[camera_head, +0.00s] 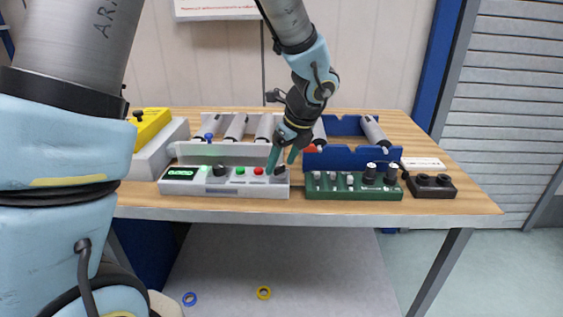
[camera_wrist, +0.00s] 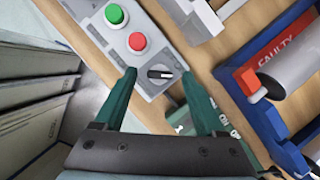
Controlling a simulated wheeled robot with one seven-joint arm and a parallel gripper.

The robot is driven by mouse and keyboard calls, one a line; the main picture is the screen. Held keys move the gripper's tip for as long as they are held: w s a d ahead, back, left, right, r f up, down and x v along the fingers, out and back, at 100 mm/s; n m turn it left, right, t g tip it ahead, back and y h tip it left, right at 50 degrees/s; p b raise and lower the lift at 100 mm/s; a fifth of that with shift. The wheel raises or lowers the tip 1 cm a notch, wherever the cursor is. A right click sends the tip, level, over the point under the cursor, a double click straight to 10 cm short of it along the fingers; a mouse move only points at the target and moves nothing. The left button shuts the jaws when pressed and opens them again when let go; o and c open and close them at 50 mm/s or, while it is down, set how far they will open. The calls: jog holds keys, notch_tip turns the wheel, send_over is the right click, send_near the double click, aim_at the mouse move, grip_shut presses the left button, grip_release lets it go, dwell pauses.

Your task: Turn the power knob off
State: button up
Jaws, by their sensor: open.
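The grey control box (camera_head: 225,190) stands at the table's front, with a lit green display at its left. A black power knob (camera_head: 280,170) sits at its right end, and it also shows in the wrist view (camera_wrist: 160,74) with a white mark along its grip, lying nearly level in that picture. My gripper (camera_head: 281,165) is open, pointing down over the box's right end. In the wrist view my teal fingertips (camera_wrist: 160,76) lie on either side of the knob, with gaps visible. Whether they are at the knob's depth is hard to tell.
Red (camera_wrist: 137,41) and green (camera_wrist: 115,14) buttons sit beside the knob. A second black knob (camera_head: 219,170) is near the display. A green box (camera_head: 353,188) with several knobs stands close at the right. Behind is a blue bin (camera_head: 340,158) with grey cylinders.

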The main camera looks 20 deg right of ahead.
jog(key=shift+w+f, duration=0.15)
jog(key=shift+f, duration=0.2)
jog(key=shift+a, duration=0.1)
jog(key=shift+c, duration=0.2)
grip_shut()
